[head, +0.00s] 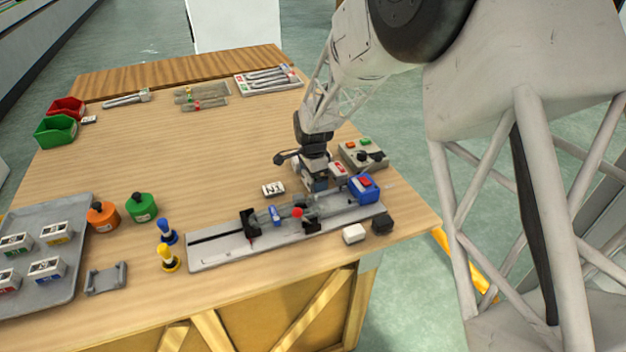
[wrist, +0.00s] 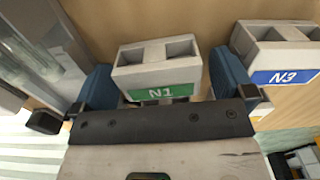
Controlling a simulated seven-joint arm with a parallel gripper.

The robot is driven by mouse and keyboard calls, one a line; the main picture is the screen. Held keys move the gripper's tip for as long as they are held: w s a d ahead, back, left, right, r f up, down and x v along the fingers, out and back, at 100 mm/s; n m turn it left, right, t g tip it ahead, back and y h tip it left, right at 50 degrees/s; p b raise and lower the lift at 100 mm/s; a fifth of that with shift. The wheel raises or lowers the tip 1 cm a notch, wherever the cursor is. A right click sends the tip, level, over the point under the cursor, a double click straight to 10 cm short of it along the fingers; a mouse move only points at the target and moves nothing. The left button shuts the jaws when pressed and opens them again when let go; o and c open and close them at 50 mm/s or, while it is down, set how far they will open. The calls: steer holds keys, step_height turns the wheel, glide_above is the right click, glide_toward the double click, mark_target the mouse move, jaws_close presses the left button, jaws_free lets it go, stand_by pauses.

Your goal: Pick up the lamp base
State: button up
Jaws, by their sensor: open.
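A pale grey block with two square openings and a green N1 label (wrist: 160,80) appears to be the lamp base. In the wrist view it sits between the blue finger pads of my gripper (wrist: 165,90). The fingers are spread, one on each side of the block; I cannot tell whether either pad touches it. In the head view my gripper (head: 318,184) is low over the table, just behind the long grey fixture, and hides most of what lies beneath it.
A similar block with a blue N3 label (wrist: 284,60) stands close to the right finger. A long grey fixture (head: 215,253) with clamps lies in front of my gripper. A control box (head: 362,156) stands close on the right. The table's middle left is clear.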

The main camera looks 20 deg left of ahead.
steer(key=shift+c, duration=0.5)
steer(key=c, duration=0.9)
steer(key=shift+r, duration=5)
steer(key=shift+d, duration=0.15)
steer(key=shift+m, duration=0.3)
steer(key=s+d, duration=0.1)
steer(key=d, duration=0.2)
steer(key=s+d+f, duration=0.1)
steer(key=s+d, duration=0.1)
steer(key=d, duration=0.1)
steer(key=s+d, duration=0.2)
steer(key=d, duration=0.1)
steer(key=shift+s+d+f, duration=0.15)
steer(key=shift+s+d, duration=0.1)
steer(key=shift+d, duration=0.05)
